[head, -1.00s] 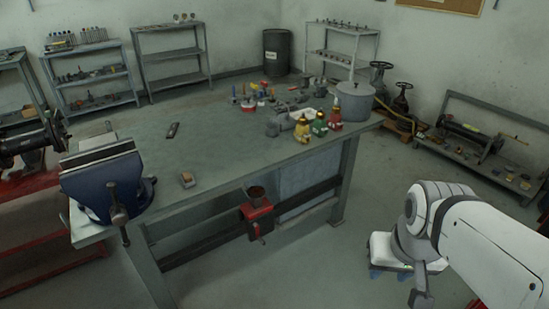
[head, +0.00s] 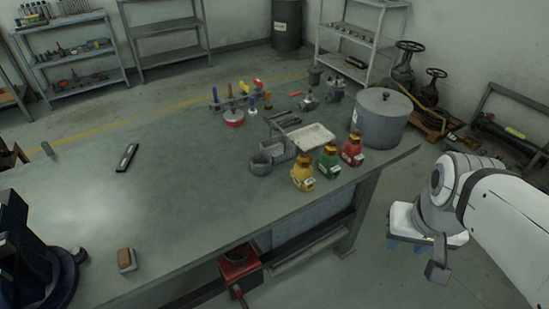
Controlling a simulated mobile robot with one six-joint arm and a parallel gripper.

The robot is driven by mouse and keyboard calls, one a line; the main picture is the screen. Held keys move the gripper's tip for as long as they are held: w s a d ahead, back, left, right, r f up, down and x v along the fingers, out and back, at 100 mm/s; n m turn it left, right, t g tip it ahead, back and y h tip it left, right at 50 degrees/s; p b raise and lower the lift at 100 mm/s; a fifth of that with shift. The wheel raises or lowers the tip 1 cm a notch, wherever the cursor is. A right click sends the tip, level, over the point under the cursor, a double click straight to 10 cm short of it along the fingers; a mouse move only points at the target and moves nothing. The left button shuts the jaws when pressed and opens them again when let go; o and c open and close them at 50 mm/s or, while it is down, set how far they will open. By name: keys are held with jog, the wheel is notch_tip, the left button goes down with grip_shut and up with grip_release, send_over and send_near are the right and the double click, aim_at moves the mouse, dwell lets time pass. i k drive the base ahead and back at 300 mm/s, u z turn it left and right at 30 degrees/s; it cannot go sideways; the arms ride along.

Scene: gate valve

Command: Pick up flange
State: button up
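I cannot tell for certain which part is the flange. A grey part with a round, ring-like end (head: 261,164) lies on the workbench behind the yellow bottle, and small grey metal fittings (head: 310,101) stand farther back on the bench. My arm reaches in from the right, beyond the bench's right edge. Its dark grey end, my gripper (head: 438,271), hangs low over the floor, apart from everything on the bench. Its fingers are too unclear to show whether they are open.
The workbench (head: 190,200) holds yellow (head: 303,174), green (head: 329,162) and red (head: 352,151) bottles and a lidded grey pot (head: 380,120) near its right end. A blue vise (head: 35,262) stands front left. The bench's left middle is mostly clear. Valves (head: 430,90) stand behind right.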

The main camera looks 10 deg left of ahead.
aim_at(238, 255)
jog(key=u, duration=1.85)
jog(key=i, duration=0.45)
jog(key=u, duration=0.25)
jog(key=k, duration=0.45)
jog(key=z, duration=0.05)
